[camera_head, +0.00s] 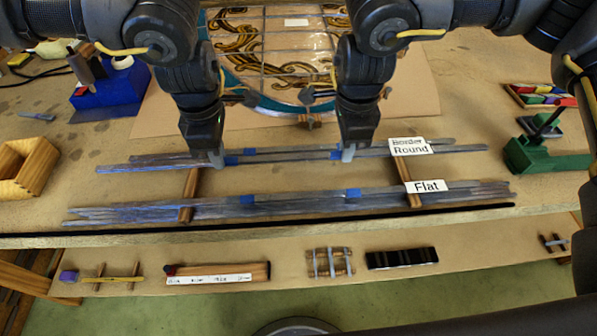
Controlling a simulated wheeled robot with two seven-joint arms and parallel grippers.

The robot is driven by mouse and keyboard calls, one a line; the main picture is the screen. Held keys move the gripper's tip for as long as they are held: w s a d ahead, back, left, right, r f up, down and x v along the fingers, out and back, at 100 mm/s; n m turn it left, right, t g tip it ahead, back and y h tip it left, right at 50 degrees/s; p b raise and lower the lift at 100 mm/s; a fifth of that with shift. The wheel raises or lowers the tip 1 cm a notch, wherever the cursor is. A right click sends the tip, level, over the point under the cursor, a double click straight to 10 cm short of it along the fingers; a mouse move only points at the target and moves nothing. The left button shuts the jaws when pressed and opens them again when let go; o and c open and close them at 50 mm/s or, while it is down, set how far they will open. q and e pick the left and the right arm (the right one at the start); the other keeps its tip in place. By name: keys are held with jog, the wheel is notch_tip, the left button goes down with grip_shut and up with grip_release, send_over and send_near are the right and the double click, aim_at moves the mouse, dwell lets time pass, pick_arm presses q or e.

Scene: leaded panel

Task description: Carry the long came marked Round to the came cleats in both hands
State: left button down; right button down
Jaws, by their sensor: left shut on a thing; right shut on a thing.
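A long grey came (280,157) with blue tape marks runs left to right beside the label reading Round (411,149). My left gripper (217,160) is shut on this came left of its middle. My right gripper (347,155) is shut on it farther right. Another thin came lies just behind it, near the partly covered Border label (408,141). I cannot tell whether the held came is clear of the wooden crossbars (188,196) below. Which parts are the came cleats I cannot tell.
Several cames labelled Flat (427,186) lie in front on the crossbars. The leaded panel (275,60) lies behind on a brown board. A wooden box (27,167) stands left, a green tool (535,152) right. A lower shelf in front holds a small rack (330,263) and a black block (402,258).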

pick_arm(q)
jog(key=shift+f, duration=0.2)
pick_arm(e)
jog(key=shift+f, duration=0.15)
